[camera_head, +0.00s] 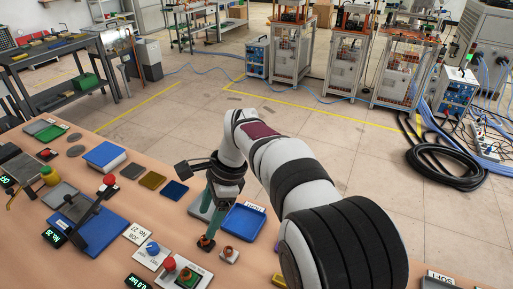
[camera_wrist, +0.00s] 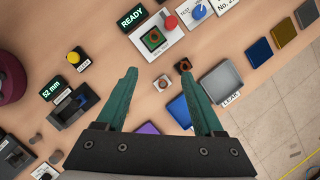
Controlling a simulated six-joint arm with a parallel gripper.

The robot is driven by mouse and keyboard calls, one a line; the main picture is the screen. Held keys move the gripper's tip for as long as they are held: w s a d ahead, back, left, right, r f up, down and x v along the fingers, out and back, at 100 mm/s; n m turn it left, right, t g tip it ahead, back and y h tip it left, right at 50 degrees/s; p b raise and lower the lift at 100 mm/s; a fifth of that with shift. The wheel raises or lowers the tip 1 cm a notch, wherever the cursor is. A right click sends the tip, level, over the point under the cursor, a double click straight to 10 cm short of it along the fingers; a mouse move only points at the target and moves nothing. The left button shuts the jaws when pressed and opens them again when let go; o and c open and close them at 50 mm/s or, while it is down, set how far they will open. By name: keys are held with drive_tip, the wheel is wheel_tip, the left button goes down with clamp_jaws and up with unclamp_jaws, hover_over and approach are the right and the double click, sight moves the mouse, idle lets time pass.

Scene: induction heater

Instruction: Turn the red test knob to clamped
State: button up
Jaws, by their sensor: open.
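The red knob (camera_head: 170,264) sits on a white plate at the front of the bench, beside a green square (camera_head: 187,276) with an orange-brown centre. In the wrist view the red knob (camera_wrist: 170,22) is at the top, between the green square and a blue knob (camera_wrist: 199,11). Its marked setting is too small to read. My gripper (camera_wrist: 158,72) is open, its two green fingers pointing down at the bench and apart from the red knob. A small dark copper-coloured piece (camera_wrist: 183,66) is near one fingertip. A pale piece (camera_wrist: 162,82) lies between the fingers in the picture.
A blue tray (camera_head: 243,222) is right of my fingers. A blue knob (camera_head: 152,247) stands beside the red one. Lever equipment on a blue base (camera_head: 95,228) is at left. A READY display (camera_wrist: 132,18) shows in the wrist view. The floor behind is open.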

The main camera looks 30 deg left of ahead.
approach(169, 261)
drive_tip(key=shift+g, duration=0.3)
drive_tip(key=x, duration=0.8)
drive_tip(key=shift+w+a+f, duration=0.1)
drive_tip(key=shift+w+f, duration=0.05)
drive_tip(key=shift+f, duration=0.25)
clamp_jaws()
